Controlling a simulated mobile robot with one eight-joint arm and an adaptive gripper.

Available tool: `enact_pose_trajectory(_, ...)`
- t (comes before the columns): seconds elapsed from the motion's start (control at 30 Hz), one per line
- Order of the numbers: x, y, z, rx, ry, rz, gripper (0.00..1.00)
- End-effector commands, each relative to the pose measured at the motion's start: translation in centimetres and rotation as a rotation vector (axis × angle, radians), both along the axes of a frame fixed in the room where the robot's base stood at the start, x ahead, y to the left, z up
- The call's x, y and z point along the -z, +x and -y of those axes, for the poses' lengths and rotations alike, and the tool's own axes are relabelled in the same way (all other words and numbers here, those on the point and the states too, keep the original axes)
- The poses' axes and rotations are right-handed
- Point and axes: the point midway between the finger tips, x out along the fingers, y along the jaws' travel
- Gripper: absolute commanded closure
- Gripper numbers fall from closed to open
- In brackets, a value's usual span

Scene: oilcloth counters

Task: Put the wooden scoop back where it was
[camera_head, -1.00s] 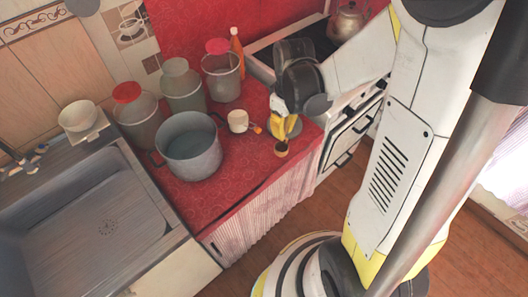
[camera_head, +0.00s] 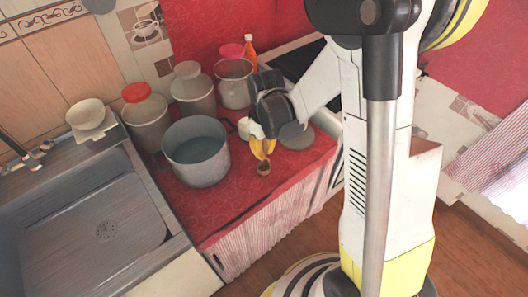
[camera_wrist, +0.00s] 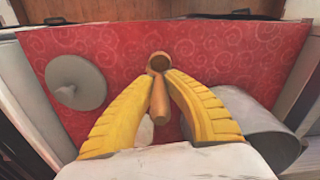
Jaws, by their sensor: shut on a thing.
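The wooden scoop (camera_wrist: 160,62) is held between the two yellow fingers of my gripper (camera_wrist: 160,80) in the wrist view. Its round cup points away from my palm and its handle (camera_wrist: 159,100) runs back between the fingers. In the head view my gripper (camera_head: 262,148) is over the red counter, just right of the grey pot, with the scoop's cup (camera_head: 263,167) below the fingertips. I cannot tell whether the scoop touches the cloth. A white mug (camera_head: 246,127) is largely hidden behind my gripper.
The large grey pot (camera_head: 196,158) stands close left of my gripper. Several lidded jars (camera_head: 147,117) and an orange bottle (camera_head: 249,48) stand behind. A grey lid (camera_head: 296,135) lies to the right on the counter (camera_head: 240,197). The front strip is clear; the sink (camera_head: 85,215) is left.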

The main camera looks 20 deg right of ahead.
Motion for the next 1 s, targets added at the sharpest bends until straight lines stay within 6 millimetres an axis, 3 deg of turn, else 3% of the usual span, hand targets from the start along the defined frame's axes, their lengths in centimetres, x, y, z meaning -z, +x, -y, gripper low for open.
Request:
enact_pose_trajectory(0.17,0.4,0.0,0.0,0.0,0.0,0.0,1.0)
enact_pose_trajectory(0.2,0.4,0.0,0.0,0.0,0.0,0.0,0.81)
enact_pose_trajectory(0.27,0.3,0.0,0.0,0.0,0.0,0.0,0.67)
enact_pose_trajectory(0.63,-0.3,0.0,0.0,0.0,0.0,0.0,0.67)
enact_pose_trajectory(0.77,-2.4,-0.1,0.0,0.0,0.0,0.0,0.67)
enact_pose_trajectory(1.0,-8.1,-0.2,0.1,0.0,0.0,0.0,0.67)
